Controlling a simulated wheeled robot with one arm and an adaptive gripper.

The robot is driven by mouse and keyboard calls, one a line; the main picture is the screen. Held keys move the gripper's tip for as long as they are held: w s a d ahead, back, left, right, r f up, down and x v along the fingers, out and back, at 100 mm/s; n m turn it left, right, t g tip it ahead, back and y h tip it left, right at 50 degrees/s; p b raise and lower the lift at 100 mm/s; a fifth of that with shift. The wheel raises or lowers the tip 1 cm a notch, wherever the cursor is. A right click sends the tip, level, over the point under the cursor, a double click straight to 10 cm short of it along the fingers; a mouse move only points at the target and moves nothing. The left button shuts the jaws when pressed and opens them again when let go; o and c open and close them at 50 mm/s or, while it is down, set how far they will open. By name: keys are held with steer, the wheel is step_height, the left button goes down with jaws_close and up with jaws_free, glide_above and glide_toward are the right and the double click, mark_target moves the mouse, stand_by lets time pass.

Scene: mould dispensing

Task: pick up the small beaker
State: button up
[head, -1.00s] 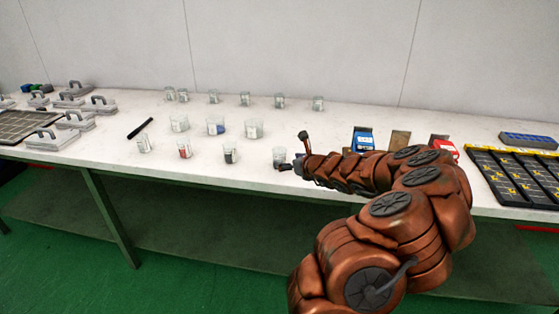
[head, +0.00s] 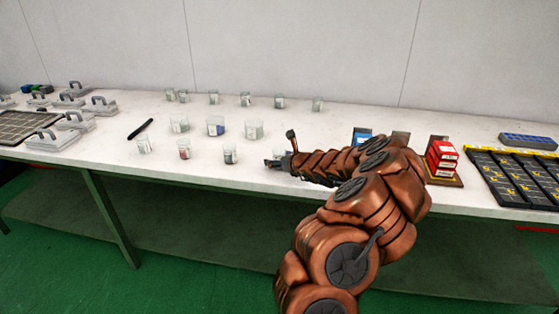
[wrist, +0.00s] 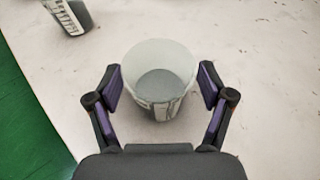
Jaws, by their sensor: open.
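A clear beaker with a printed label (wrist: 160,80) stands upright on the table between the fingers of my gripper (wrist: 160,90) in the wrist view. The fingers are spread on either side of it, with its rim towards the camera. They look apart from its wall. In the head view my gripper (head: 274,162) is low over the table at the right end of the front row of beakers. This beaker is largely hidden by the gripper there. A neighbouring beaker with grey contents (head: 230,153) stands to the left; a beaker also shows at top left in the wrist view (wrist: 70,14).
More beakers stand on the white table (head: 330,125), including larger ones (head: 215,126) and a back row (head: 245,99). A dark pen-like rod (head: 140,128) lies left. Red boxes (head: 442,158) and a black tray (head: 510,172) are right. The table's front edge is close.

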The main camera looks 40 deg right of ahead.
steer(key=shift+c, duration=0.3)
steer(key=c, duration=1.2)
steer(key=shift+c, duration=0.2)
step_height(320, 180, up, 20)
steer(key=p, duration=1.2)
